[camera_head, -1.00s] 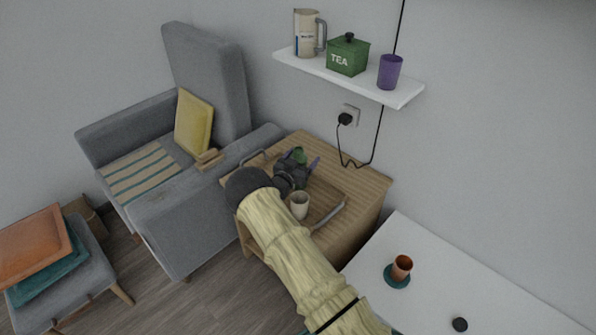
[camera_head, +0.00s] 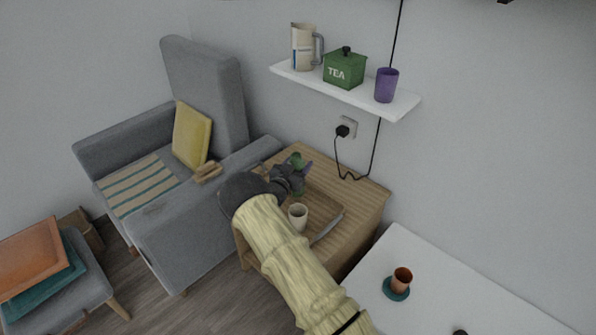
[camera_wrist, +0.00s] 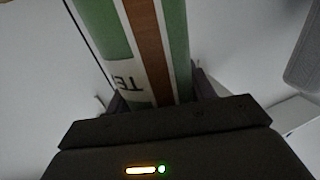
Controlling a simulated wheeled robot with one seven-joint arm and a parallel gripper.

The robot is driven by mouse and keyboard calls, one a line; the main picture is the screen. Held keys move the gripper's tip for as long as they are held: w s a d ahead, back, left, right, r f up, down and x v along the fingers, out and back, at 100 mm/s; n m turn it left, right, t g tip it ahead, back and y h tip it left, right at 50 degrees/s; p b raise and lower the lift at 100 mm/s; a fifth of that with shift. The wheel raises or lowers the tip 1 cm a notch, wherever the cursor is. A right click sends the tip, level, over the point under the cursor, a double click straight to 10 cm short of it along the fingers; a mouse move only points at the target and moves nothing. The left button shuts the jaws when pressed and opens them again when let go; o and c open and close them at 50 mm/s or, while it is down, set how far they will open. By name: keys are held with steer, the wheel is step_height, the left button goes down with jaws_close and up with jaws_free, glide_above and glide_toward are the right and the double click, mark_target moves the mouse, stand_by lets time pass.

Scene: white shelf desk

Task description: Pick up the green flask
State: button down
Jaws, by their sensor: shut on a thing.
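The green flask (camera_wrist: 120,32) fills the upper middle of the wrist view, with brown and white bands and dark letters. In the head view only a small green part of the flask (camera_head: 297,159) shows, above the wooden side table, and my gripper hides much of it. My gripper (camera_head: 301,170) is shut on the flask. In the wrist view its dark fingers (camera_wrist: 160,98) stand on either side of the flask. I cannot tell how far the flask's base is from the tray.
A wooden tray (camera_head: 327,228) with a pale cup (camera_head: 298,216) lies on the side table (camera_head: 368,204). A grey armchair (camera_head: 175,235) stands left. A wall shelf (camera_head: 398,107) holds a jug, a tea tin and a purple cup. A white desk (camera_head: 450,275) is at right.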

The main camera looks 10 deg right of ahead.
step_height(320, 180, up, 7)
steer(key=shift+r, duration=0.25)
stand_by(0.5)
